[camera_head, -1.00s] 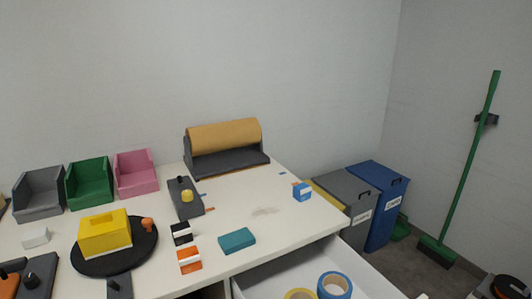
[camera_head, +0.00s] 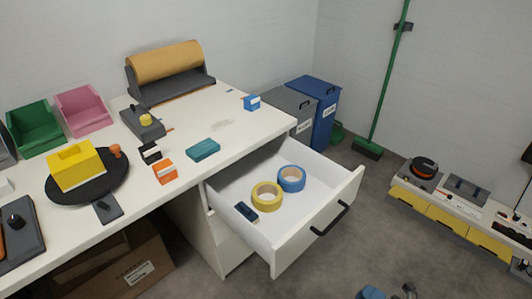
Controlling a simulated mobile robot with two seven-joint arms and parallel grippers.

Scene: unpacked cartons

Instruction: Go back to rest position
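Only a small part of my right gripper (camera_head: 390,293) shows, at the bottom edge of the head view, over the grey floor and in front of the open drawer. It is cut off by the frame, so I cannot tell whether it is open or shut. My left gripper is not in view. The white workbench (camera_head: 225,125) has its drawer (camera_head: 310,225) pulled out. In the drawer lie a yellow tape roll (camera_head: 267,204), a blue tape roll (camera_head: 291,186) and a small dark blue object (camera_head: 247,211).
On the bench stand a paper roll holder (camera_head: 170,82), bins (camera_head: 82,110), a yellow box (camera_head: 76,168) on a black turntable and several small boxes. A cardboard carton (camera_head: 115,270) is below. Lidded bins (camera_head: 318,105) and a low shelf (camera_head: 450,200) stand right.

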